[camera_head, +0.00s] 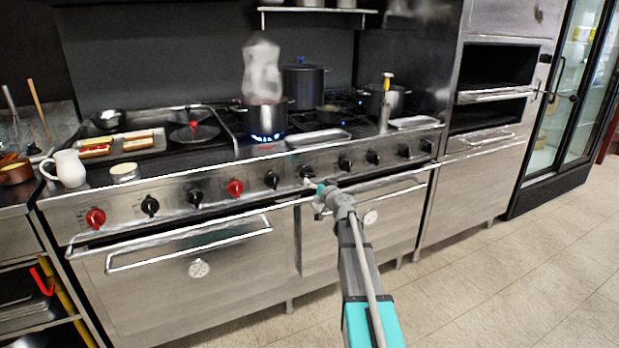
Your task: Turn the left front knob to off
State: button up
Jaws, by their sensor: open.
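A steel range has a row of knobs along its front panel (125,208). Red knobs sit at the far left (95,217) and further right (235,188). Black knobs are between and beyond them, among them one (271,180) left of my gripper and one (345,163) right of it. My gripper (314,184) is open, close in front of the black knob (307,172) between these two. I cannot tell whether it touches that knob. A blue flame (265,137) burns under a steaming pot (262,116). No label tells which knob is the left front one.
Oven door handles (190,243) stick out below the panel. A white jug (69,169) and a small cup (124,172) stand near the range's left front edge. More pots (303,87) stand behind. The tiled floor (480,285) at right is clear.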

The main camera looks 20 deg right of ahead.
aim_at(310, 176)
jog(key=shift+w, duration=2.7)
jog(key=shift+a, duration=0.1)
jog(key=c, duration=1.1)
jog(key=shift+m, duration=1.4)
jog(key=m, duration=0.4)
jog(key=shift+r, duration=0.1)
jog(key=m, duration=0.7)
